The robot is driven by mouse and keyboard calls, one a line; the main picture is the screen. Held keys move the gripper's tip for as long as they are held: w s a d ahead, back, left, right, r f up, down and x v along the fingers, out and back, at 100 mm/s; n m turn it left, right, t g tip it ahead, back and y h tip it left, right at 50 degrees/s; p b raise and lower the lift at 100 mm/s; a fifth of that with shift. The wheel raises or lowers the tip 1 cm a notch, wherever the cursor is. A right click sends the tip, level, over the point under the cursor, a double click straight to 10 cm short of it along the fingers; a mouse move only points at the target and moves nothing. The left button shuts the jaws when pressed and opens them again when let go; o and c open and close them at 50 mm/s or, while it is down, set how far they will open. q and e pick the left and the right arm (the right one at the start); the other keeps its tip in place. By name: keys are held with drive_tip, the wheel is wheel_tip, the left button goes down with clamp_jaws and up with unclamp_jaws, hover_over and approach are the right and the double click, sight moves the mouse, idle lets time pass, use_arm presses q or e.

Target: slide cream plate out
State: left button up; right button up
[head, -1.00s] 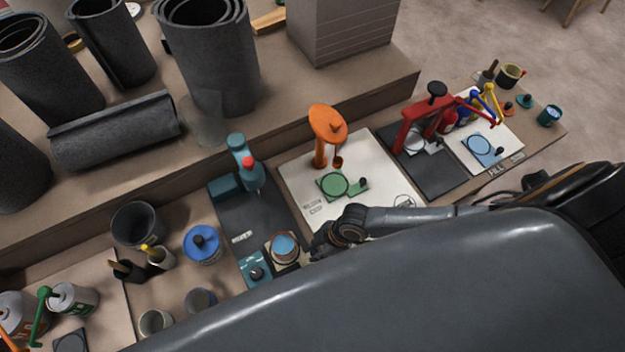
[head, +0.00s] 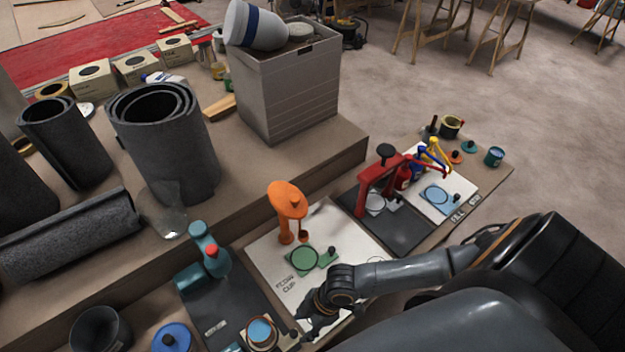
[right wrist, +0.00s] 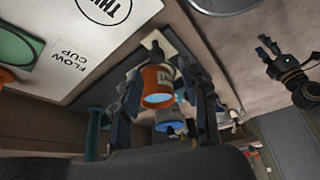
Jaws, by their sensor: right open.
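The cream plate (head: 280,340) lies at the bottom of the head view, under an orange-brown cup with a blue top (head: 261,331), which hides most of it. In the right wrist view a cream edge (right wrist: 172,44) shows behind the orange and white cup (right wrist: 157,84). My right gripper (head: 303,326) is open just right of the cup in the head view. In the right wrist view its two fingers (right wrist: 162,98) stand apart on either side of the cup; contact cannot be told. My left gripper (right wrist: 272,55) shows only at the right of the wrist view, apart from these things.
A white board (head: 340,235) with a green plate (head: 304,260) and an orange stand (head: 287,205) lies beside my right arm. A teal stand (head: 208,250) is on the dark mat to the left. A red press (head: 385,180) stands further right.

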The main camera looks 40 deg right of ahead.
drive_tip(key=v, duration=0.6)
drive_tip(key=shift+r, duration=0.2)
drive_tip(key=shift+s+d, duration=0.1)
drive_tip(key=shift+s, duration=0.05)
